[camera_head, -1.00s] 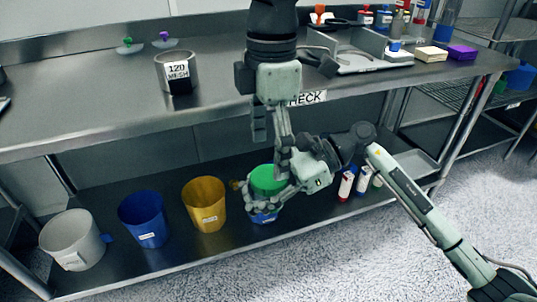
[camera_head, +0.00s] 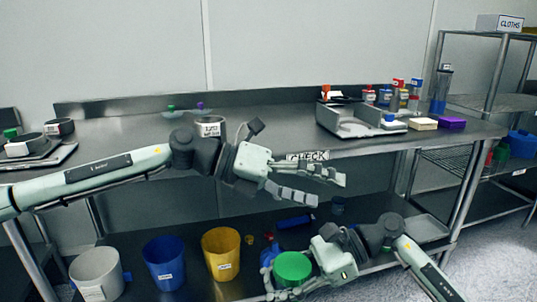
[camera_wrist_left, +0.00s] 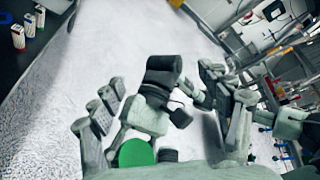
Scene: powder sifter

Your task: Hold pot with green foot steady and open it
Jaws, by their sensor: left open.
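The pot with green foot (camera_head: 292,268) is low at the front, its round green face turned up. A little blue shows at its left side; the rest is hidden by fingers. My right gripper (camera_head: 274,276) comes in from the lower right, with its fingers closed around the pot. My left gripper (camera_head: 328,190) is open and empty, well above the pot and in front of the table edge, fingers pointing right. In the left wrist view its spread fingers stand either side, and the green face (camera_wrist_left: 136,153) shows low between them.
White (camera_head: 96,274), blue (camera_head: 164,262) and yellow (camera_head: 221,254) buckets stand on the lower shelf left of the pot. A blue object (camera_head: 296,222) lies behind it. The table above holds a mesh sieve (camera_head: 210,128) and a grey tray (camera_head: 350,122).

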